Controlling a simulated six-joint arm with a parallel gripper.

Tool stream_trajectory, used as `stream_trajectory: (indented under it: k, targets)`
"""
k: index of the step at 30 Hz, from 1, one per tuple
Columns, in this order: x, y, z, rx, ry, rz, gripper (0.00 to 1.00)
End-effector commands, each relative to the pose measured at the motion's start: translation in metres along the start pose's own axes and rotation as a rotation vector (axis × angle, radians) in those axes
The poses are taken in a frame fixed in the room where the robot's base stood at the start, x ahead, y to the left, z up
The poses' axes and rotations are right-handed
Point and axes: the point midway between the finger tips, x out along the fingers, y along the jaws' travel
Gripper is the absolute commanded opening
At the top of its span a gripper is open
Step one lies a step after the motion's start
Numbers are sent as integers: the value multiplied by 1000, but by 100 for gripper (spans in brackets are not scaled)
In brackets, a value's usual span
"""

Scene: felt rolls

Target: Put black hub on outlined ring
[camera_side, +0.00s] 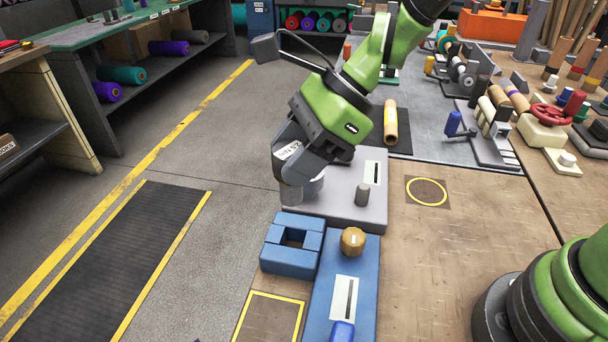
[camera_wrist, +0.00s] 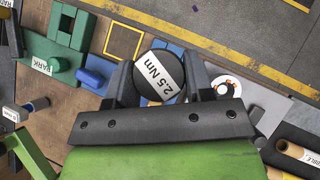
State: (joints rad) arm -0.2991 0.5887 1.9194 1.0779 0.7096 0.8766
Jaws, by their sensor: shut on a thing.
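My gripper (camera_side: 303,170) is shut on the black hub, at the left end of a grey plate (camera_side: 338,206). In the wrist view the black hub (camera_wrist: 147,68) is a dark round piece with a white "2.5 Nm" label, between the two fingers. In the side view the fingers hide most of it, and I cannot tell whether it touches the plate. The outlined ring (camera_side: 427,204) is a yellow circle on a brown square, flat on the wooden bench to the right of the grey plate. The ring is empty and apart from my gripper. I do not see it in the wrist view.
A grey peg (camera_side: 362,195) stands on the plate, between my gripper and the ring. In front are a blue square frame (camera_side: 291,262), a blue base with a tan knob (camera_side: 353,241) and a yellow-outlined square (camera_side: 270,318). A tan roll (camera_side: 390,124) lies behind. Bench around the ring is clear.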

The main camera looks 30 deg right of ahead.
Motion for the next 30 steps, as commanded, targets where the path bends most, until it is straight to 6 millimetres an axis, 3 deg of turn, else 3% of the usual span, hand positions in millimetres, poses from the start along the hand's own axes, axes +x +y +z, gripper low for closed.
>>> stream_trajectory:
  k: [3,11,14,20,24,30]
  targets:
    - [-16,0,14,-4,-3,-4,0]
    - [-47,-36,-26,-16,2,-9,0]
    - [-66,-50,-50,-24,3,-11,0]
    - [-122,-72,-117,-32,8,-12,0]
    - [-160,-72,-162,-25,9,-7,0]
    - [-194,-63,-202,-9,6,-4,0]
